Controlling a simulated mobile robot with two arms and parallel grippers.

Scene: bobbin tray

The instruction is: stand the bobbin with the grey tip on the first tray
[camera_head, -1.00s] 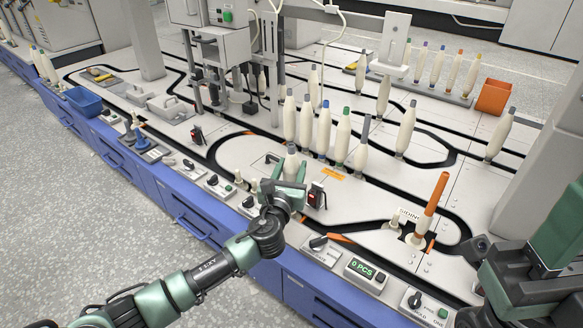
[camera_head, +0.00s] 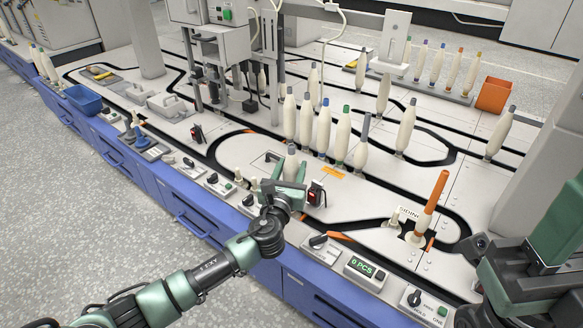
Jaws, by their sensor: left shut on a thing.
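My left gripper (camera_head: 290,176) is shut on a cream bobbin with a grey tip (camera_head: 291,152), near the front edge of the machine table. The bobbin is roughly upright; its lower part is hidden by the gripper, so I cannot tell whether it touches anything below. Small pegged trays sit along the black track. One with a bare cream peg (camera_head: 395,219) is beside the SIDING label, next to an orange bobbin (camera_head: 430,205) that stands tilted. I cannot tell which tray is the first. My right gripper (camera_head: 490,285) is at the lower right, its fingers unclear.
Several cream bobbins with coloured tips (camera_head: 323,130) stand close behind the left gripper. A red-and-black switch box (camera_head: 316,193) is just right of it. An orange bin (camera_head: 494,95) stands at the back right.

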